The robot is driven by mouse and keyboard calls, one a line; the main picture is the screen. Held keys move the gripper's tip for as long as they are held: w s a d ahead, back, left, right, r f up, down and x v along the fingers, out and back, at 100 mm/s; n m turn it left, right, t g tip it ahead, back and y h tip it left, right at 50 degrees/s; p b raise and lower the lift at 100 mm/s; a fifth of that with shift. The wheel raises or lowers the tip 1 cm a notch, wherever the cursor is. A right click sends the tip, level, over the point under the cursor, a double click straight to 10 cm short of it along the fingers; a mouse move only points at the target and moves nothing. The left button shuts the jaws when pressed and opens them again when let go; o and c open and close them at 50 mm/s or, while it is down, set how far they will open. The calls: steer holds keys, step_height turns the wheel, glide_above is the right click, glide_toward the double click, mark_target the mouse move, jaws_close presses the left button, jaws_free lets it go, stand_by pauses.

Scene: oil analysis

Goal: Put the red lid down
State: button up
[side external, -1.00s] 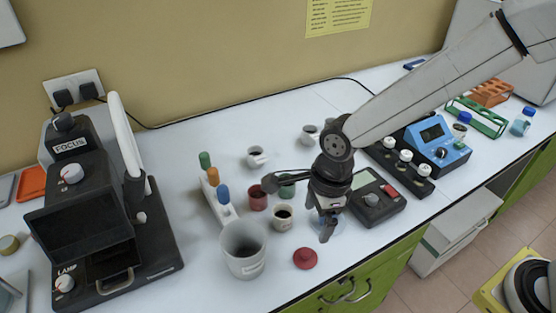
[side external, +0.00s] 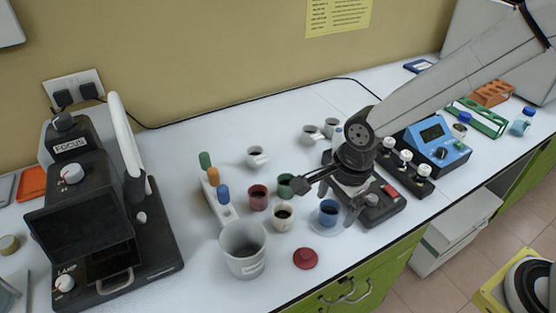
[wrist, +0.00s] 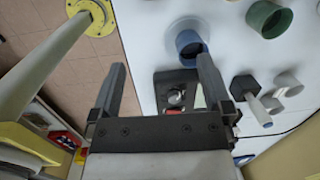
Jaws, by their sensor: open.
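The red lid (side external: 305,258) lies on the white bench near its front edge, with its small knob up. It is not visible in the wrist view. My gripper (wrist: 161,72) is open with nothing between its fingers. In the side view it hangs above the grey and black device, to the right of the lid and apart from it. A red cup (side external: 258,197) stands open behind and left of the lid. A blue cup (side external: 329,212) stands on a pale saucer between the lid and the device; it also shows in the wrist view (wrist: 190,45).
A large grey container (side external: 243,248) stands left of the lid. A white cup (side external: 282,217) with dark liquid and a green cup (side external: 286,186) stand behind it. A rack with coloured caps (side external: 222,195) is further left. The grey device (side external: 380,207) sits below my gripper.

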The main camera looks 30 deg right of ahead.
steer(key=s+d+n, duration=0.2)
steer(key=d+n, duration=0.6)
steer(key=s+d+n+t+h, duration=0.1)
steer(key=s+d+n, duration=0.2)
steer(key=d+n, duration=0.6)
steer(key=shift+r+t, duration=0.3)
steer(key=shift+r, duration=0.05)
